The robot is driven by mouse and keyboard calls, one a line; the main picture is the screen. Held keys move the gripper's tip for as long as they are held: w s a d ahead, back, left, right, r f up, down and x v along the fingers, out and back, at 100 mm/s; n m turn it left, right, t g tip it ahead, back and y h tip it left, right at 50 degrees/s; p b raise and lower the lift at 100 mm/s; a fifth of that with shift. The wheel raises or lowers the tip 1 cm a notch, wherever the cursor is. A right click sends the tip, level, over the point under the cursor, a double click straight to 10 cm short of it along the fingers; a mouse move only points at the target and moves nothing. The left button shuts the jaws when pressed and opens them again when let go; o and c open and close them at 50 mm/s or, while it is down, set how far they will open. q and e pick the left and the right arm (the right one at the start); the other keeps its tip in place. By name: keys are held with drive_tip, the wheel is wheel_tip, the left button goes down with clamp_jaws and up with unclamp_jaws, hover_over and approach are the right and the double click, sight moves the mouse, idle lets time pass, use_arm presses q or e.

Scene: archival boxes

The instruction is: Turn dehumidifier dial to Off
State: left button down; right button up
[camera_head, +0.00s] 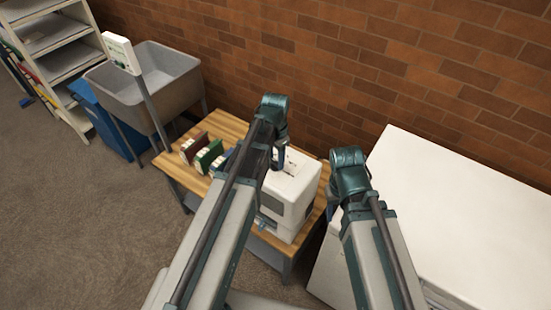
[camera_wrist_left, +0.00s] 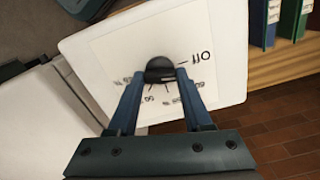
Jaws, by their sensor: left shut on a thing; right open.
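The white dehumidifier (camera_head: 290,207) stands on the wooden bench, partly hidden behind my left arm in the head view. In the left wrist view its white top panel (camera_wrist_left: 105,52) carries a round black dial (camera_wrist_left: 160,66). "Off" is printed to the right of the dial, and number marks lie below it. My left gripper (camera_wrist_left: 159,76) is shut on the dial, one finger on each side. In the head view my left gripper (camera_head: 279,160) reaches down to the dehumidifier's top. The dial's pointer direction cannot be made out. My right gripper (camera_head: 334,200) is open, apart from the dehumidifier's right side.
Upright red, green and blue binders (camera_head: 208,155) stand on the wooden bench (camera_head: 229,126), left of the dehumidifier. A large white box-like unit (camera_head: 460,215) is close on the right. A grey sink (camera_head: 160,80) and shelves (camera_head: 50,40) stand left. A brick wall is behind.

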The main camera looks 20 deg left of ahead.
sight(276, 161)
use_arm(q)
drive_tip(key=shift+n, duration=1.2)
drive_tip(key=shift+c, duration=1.6)
unclamp_jaws()
drive_tip(key=shift+r, duration=0.1)
wheel_tip(276, 161, up, 14)
drive_tip(key=p, duration=1.3)
drive_tip(key=shift+f+p, duration=0.2)
drive_tip(key=shift+p, duration=0.2)
